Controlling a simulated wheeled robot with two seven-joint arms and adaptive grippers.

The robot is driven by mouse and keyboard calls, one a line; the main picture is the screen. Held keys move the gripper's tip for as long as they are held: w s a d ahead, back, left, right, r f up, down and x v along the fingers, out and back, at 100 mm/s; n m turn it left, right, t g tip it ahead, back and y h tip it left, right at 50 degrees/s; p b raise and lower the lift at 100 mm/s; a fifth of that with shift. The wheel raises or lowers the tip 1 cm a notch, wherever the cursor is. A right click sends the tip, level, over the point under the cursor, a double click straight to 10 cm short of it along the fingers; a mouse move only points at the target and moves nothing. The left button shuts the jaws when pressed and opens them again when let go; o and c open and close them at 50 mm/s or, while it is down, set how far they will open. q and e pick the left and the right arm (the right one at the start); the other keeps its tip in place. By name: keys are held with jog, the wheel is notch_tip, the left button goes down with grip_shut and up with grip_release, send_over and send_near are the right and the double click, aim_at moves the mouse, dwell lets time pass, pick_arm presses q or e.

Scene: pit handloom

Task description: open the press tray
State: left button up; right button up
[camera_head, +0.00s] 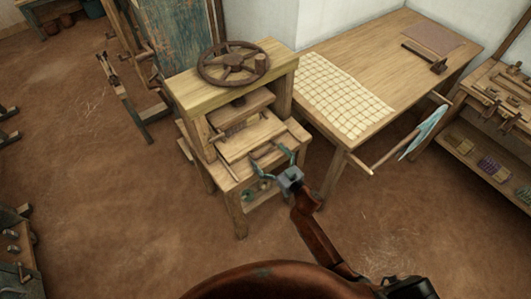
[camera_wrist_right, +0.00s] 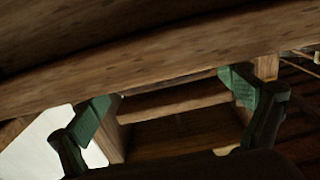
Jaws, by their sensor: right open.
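The wooden press (camera_head: 182,95) stands at the centre of the head view, with a dark spoked handwheel (camera_head: 233,64) on top. Its press tray (camera_head: 245,139) is a pale flat board at the front, below the pressing block. My right gripper (camera_head: 273,163) is open at the tray's front edge, with its teal fingers spread apart. In the right wrist view, the open fingers (camera_wrist_right: 168,95) are on either side of a space below a long wooden edge (camera_wrist_right: 160,80). I cannot tell whether they touch the wood. My left gripper is not in view.
A wooden table (camera_head: 395,60) with a gridded cloth (camera_head: 335,92) stands right of the press. A rod with a light-blue cloth (camera_head: 425,132) sticks out from its front. A rack (camera_head: 490,95) stands at far right.

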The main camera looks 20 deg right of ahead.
jog(key=shift+w+a, duration=0.25)
jog(key=shift+w, duration=0.45)
jog(key=shift+c, duration=0.5)
jog(key=c, duration=1.3)
jog(key=shift+s, duration=0.1)
